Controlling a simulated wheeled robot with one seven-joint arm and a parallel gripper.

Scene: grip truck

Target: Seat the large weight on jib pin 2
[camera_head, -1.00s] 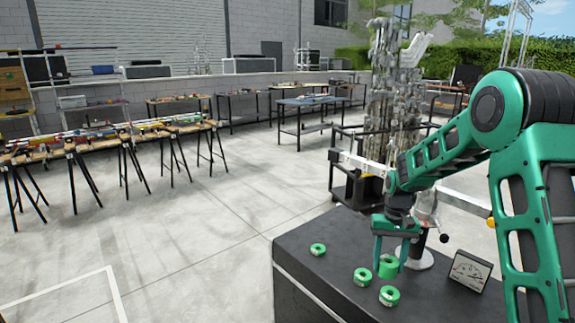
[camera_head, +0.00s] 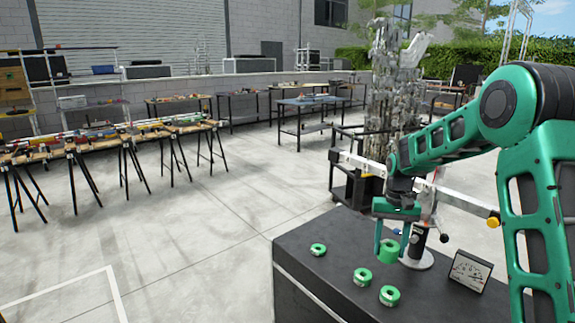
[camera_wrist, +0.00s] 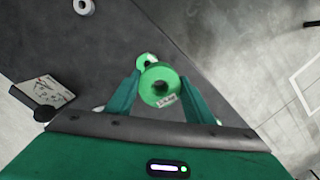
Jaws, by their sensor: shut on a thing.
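My gripper (camera_head: 390,238) is shut on the large green weight (camera_head: 389,252), a thick ring with a hole, held above the dark bench top. In the wrist view the large weight (camera_wrist: 161,86) sits between my two fingers, with a pale label on its near side. The jib (camera_head: 455,203) is a long white beam behind my arm, with a yellow end piece at the right. It is mounted on a post with a round pale base (camera_head: 416,262). I cannot make out its pins or their numbers.
Three smaller green ring weights lie on the bench (camera_head: 318,250) (camera_head: 362,277) (camera_head: 389,296). A dial meter (camera_head: 469,271) stands at the bench's right. A black trolley (camera_head: 350,185) with a tall grey stack stands behind the jib. Open concrete floor lies left of the bench.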

